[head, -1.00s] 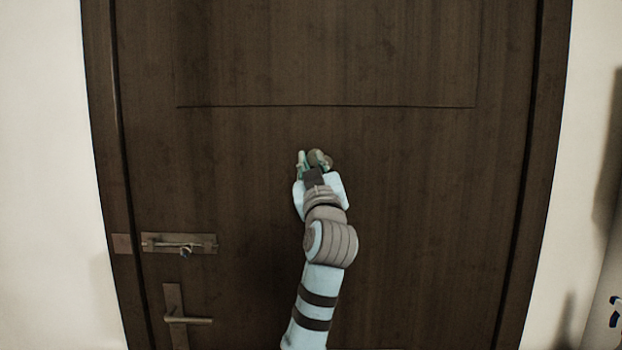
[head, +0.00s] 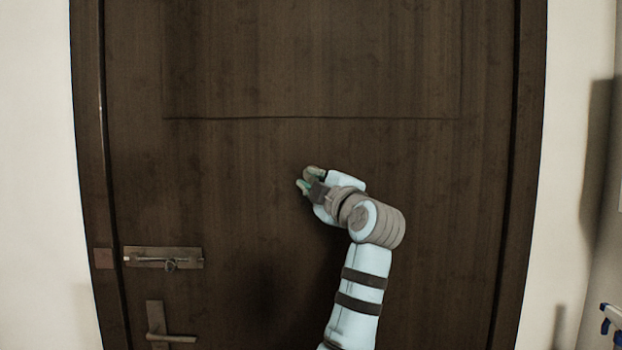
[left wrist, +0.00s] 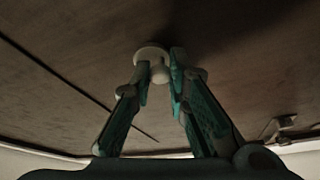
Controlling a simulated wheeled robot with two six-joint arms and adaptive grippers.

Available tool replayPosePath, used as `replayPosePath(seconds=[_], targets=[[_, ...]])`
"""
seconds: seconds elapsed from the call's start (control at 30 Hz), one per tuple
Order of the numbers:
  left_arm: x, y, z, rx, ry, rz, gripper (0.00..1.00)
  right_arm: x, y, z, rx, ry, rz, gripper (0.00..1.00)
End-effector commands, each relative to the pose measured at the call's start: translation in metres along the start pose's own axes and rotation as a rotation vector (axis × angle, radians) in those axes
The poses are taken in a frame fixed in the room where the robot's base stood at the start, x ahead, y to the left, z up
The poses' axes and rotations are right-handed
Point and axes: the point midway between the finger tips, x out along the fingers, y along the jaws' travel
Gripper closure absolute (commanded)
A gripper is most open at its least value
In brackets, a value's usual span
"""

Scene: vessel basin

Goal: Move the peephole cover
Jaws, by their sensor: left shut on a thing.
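The peephole cover (left wrist: 149,53) is a pale round disc with a small knob, set on the dark brown door (head: 230,190). In the left wrist view, the two green fingers of my left gripper (left wrist: 160,64) reach up on either side of the knob and are shut on it. In the head view, my left gripper (head: 308,182) is at the middle of the door, below the horizontal groove, tilted toward the upper left. There the cover is largely hidden by the fingers. My right gripper is not in view.
A bolt latch (head: 165,258) and a lever handle (head: 168,338) sit on the door's left side. Pale walls flank the door frame. A blue and white object (head: 611,318) shows at the lower right edge. The door around the gripper is clear.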

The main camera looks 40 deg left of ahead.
Motion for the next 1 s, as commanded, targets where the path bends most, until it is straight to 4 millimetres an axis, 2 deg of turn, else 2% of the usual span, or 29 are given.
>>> replayPosePath(seconds=[0.3, 0.77, 0.8, 0.9, 0.93, 1.0], targets=[[-0.0013, 0.0020, 0.0034, -0.101, -0.001, -0.042, 1.00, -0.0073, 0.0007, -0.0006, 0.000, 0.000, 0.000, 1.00], [-0.0016, 0.0014, 0.0041, -0.116, -0.001, -0.049, 1.00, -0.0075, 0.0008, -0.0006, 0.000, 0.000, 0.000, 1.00], [-0.0016, 0.0014, 0.0041, -0.115, -0.001, -0.049, 0.83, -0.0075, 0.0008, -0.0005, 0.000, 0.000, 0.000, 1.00], [-0.0016, 0.0014, 0.0041, -0.115, -0.001, -0.048, 0.67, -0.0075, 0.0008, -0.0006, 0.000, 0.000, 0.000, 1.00], [-0.0016, 0.0015, 0.0041, -0.115, -0.001, -0.048, 0.64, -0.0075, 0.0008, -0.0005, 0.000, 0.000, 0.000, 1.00], [-0.0016, 0.0015, 0.0041, -0.115, -0.001, -0.048, 0.64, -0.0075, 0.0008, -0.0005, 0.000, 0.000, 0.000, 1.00]])
